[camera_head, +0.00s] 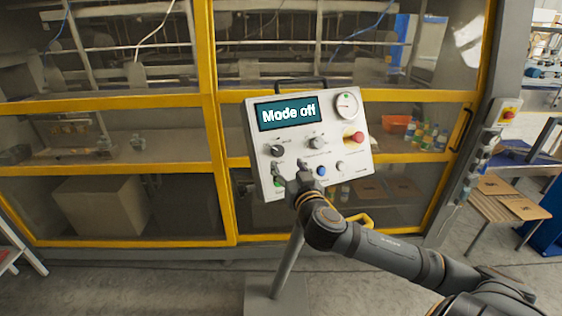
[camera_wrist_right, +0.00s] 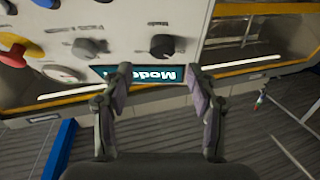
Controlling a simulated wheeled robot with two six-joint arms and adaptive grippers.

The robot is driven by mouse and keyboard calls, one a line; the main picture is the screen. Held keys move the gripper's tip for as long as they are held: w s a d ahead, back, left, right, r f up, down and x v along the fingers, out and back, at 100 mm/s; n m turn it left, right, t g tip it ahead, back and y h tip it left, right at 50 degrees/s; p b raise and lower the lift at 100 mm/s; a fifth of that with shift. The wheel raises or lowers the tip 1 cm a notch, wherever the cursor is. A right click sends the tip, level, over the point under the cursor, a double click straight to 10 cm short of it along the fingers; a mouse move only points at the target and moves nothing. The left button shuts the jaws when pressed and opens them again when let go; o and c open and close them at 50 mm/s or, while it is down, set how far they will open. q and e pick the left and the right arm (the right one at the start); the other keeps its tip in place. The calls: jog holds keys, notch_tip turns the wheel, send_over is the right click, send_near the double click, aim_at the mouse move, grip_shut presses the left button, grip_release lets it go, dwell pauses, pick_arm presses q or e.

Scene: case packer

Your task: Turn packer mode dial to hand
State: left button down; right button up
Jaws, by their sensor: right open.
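The tilted white control panel (camera_head: 332,118) has a screen (camera_head: 287,112) that reads "Mode off". A black dial (camera_head: 277,151) is at its left and a grey dial (camera_head: 316,142) right of it; their labels are too small to read. My right gripper (camera_head: 290,167) is in front of the panel's lower left, below the black dial. In the right wrist view, turned upside down, the gripper (camera_wrist_right: 159,76) is open and empty. The black dial (camera_wrist_right: 167,46) lies beyond and between its fingertips, apart from them. The grey dial (camera_wrist_right: 88,47) is to the left. My left gripper is not in view.
A red knob (camera_head: 353,138), a gauge (camera_head: 346,105) and a blue button (camera_head: 322,171) sit on the panel near the dials. Behind stands a yellow-framed enclosure (camera_head: 215,130). A small table with cardboard (camera_head: 510,205) is at the right.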

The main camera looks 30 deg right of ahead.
aim_at(279, 152)
jog(key=x, duration=0.2)
jog(key=p+x, duration=0.1)
jog(key=x, duration=0.2)
jog(key=shift+w+a+r, duration=0.1)
jog(key=shift+w+r, duration=0.05)
jog(key=shift+r, duration=0.1)
jog(key=shift+w, duration=0.35)
jog(key=shift+w+d+f, duration=0.2)
jog(key=shift+w+d, duration=0.05)
jog(key=shift+w, duration=0.1)
jog(key=shift+s, duration=0.1)
jog(key=c, duration=0.5)
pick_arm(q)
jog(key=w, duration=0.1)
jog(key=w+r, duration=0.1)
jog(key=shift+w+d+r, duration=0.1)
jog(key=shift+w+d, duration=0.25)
pick_arm(e)
jog(key=c, duration=0.7)
